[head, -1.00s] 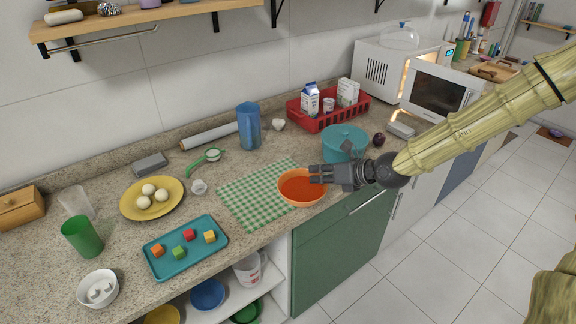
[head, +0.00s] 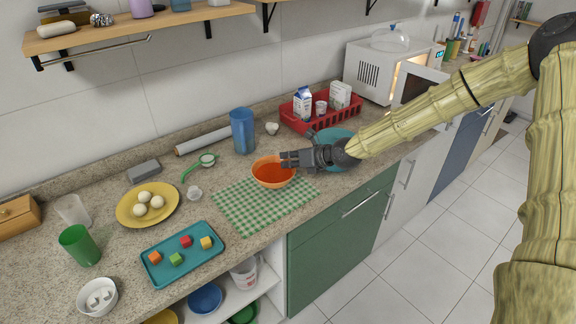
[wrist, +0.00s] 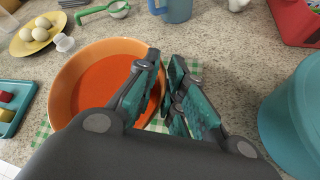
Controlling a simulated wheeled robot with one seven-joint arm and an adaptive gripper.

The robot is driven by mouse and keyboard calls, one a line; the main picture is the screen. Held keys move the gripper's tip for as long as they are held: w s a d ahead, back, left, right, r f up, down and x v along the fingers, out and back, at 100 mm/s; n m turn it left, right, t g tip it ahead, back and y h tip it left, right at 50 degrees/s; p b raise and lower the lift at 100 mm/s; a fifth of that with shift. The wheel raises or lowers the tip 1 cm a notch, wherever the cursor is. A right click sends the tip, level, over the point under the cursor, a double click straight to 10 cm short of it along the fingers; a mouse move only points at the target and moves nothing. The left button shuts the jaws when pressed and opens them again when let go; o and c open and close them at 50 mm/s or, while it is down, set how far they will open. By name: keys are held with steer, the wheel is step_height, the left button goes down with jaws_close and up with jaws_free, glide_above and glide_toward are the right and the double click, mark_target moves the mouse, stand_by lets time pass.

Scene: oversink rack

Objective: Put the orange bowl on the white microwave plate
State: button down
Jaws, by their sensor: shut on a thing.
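The orange bowl (head: 268,178), with red-orange contents, is at the far edge of the green checked cloth (head: 240,205). My gripper (head: 284,160) is shut on the bowl's right rim; the wrist view shows the fingers (wrist: 165,92) on either side of the bowl's wall (wrist: 75,72). The bowl looks level and seems a little above the counter. The white microwave (head: 378,68) stands at the back right with its door open and its inside lit. Its plate cannot be made out in these views.
A teal pot (head: 338,137) is just right of the bowl, partly behind my gripper. A red crate (head: 322,118) with cartons stands behind it. A blue pitcher (head: 242,131) stands behind the bowl. The microwave door (head: 412,84) sticks out over the counter's front.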

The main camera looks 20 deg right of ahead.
mark_target(274, 176)
steer(key=shift+w+a+f, duration=0.1)
steer(key=shift+w, duration=0.35)
steer(key=shift+f+p, duration=0.7)
steer(key=shift+f, duration=0.95)
steer(key=shift+f, duration=0.1)
steer(key=c, duration=1.5)
jaws_free()
